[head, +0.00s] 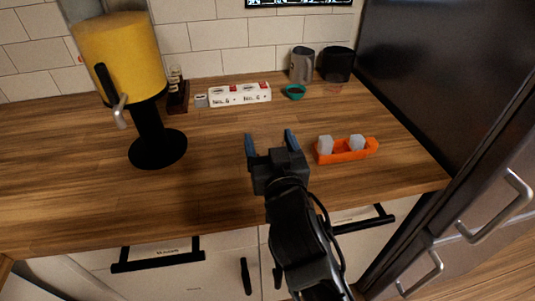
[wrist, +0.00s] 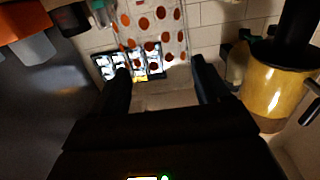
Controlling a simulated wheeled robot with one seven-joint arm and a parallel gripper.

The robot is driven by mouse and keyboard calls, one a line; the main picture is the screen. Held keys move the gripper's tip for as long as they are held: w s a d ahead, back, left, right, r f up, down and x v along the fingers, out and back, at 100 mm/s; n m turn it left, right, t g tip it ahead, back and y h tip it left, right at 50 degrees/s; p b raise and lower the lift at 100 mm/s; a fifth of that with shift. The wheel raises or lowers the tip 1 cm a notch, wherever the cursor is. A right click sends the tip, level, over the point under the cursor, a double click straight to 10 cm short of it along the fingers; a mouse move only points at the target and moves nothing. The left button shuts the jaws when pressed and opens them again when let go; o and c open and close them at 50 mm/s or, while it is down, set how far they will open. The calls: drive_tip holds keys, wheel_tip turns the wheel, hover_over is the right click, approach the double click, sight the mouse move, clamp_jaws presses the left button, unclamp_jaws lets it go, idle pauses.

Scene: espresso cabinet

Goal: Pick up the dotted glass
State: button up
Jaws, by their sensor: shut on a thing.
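The dotted glass (wrist: 150,25), clear with red-orange dots, shows at the top of the wrist view, cut off by the frame edge. It lies at the tips of my gripper's fingers (wrist: 162,78), which are spaced apart with the glass between them. In the head view my gripper (head: 269,140) is over the wooden counter with its blue fingertips pointing away. I cannot make out the glass in the head view.
On the wooden counter (head: 215,205), a yellow dispenser (head: 120,52) on a black stand is left of my gripper. An orange holder (head: 347,156) with white pieces is right. A white box (head: 240,94), teal bowl (head: 295,92), grey pitcher (head: 302,65) and dark container (head: 337,64) stand behind.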

drive_tip(key=c, duration=0.7)
drive_tip(key=shift+r, duration=0.1)
